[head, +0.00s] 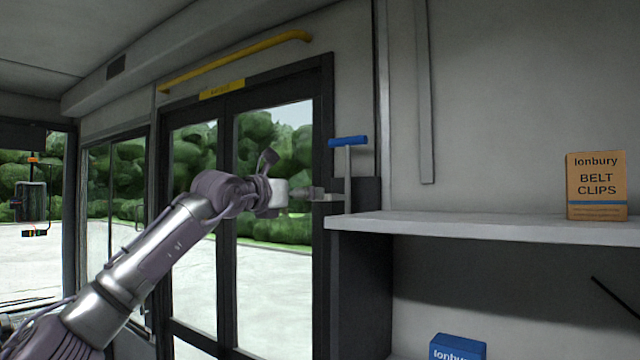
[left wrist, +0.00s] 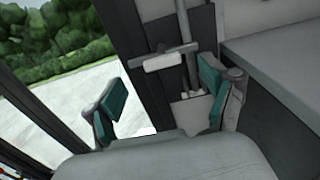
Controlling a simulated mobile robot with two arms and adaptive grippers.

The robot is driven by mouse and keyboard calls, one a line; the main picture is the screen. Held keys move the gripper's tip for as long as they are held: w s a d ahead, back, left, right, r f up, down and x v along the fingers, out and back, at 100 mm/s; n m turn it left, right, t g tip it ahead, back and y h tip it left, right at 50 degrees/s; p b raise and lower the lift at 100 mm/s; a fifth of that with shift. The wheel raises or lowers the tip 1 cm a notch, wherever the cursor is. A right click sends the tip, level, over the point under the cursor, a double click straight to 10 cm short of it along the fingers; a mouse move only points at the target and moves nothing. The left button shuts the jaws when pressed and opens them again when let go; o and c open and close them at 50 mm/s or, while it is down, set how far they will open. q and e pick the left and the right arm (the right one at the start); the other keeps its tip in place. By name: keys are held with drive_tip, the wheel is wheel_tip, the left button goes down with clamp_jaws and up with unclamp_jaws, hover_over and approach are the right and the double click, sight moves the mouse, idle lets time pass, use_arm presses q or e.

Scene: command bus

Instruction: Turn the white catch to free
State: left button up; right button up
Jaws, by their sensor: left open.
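The white catch (left wrist: 163,62) is a short pale bar, lying crosswise on the dark door post in the left wrist view. It sits just beyond and between my two teal-padded fingers, nearer the right one, and no finger visibly touches it. My left gripper (left wrist: 160,88) is open and empty. In the head view my left gripper (head: 318,193) reaches in front of the door's right edge, beside a grey upright rod with a blue T-handle (head: 348,142). The catch is mostly hidden behind the gripper there. My right gripper is out of view.
A white shelf (head: 480,226) juts out right of the rod, with an orange belt clips box (head: 597,186) on it. A blue box (head: 457,347) is below. A yellow rail (head: 235,62) runs above the glass door (head: 273,270).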

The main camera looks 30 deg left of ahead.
sight(329, 197)
use_arm(q)
drive_tip(key=w+p, duration=0.1)
drive_tip(key=w, duration=0.1)
drive_tip(key=w+p, duration=0.1)
drive_tip(key=w, duration=0.1)
drive_tip(key=w+d+p, duration=0.1)
drive_tip(key=w, duration=0.2)
drive_tip(key=shift+p, duration=0.4)
drive_tip(key=shift+w, duration=0.15)
drive_tip(key=shift+w+f, duration=0.1)
drive_tip(key=shift+f, duration=0.05)
drive_tip(key=c, duration=1.2)
drive_tip(key=shift+o, duration=0.2)
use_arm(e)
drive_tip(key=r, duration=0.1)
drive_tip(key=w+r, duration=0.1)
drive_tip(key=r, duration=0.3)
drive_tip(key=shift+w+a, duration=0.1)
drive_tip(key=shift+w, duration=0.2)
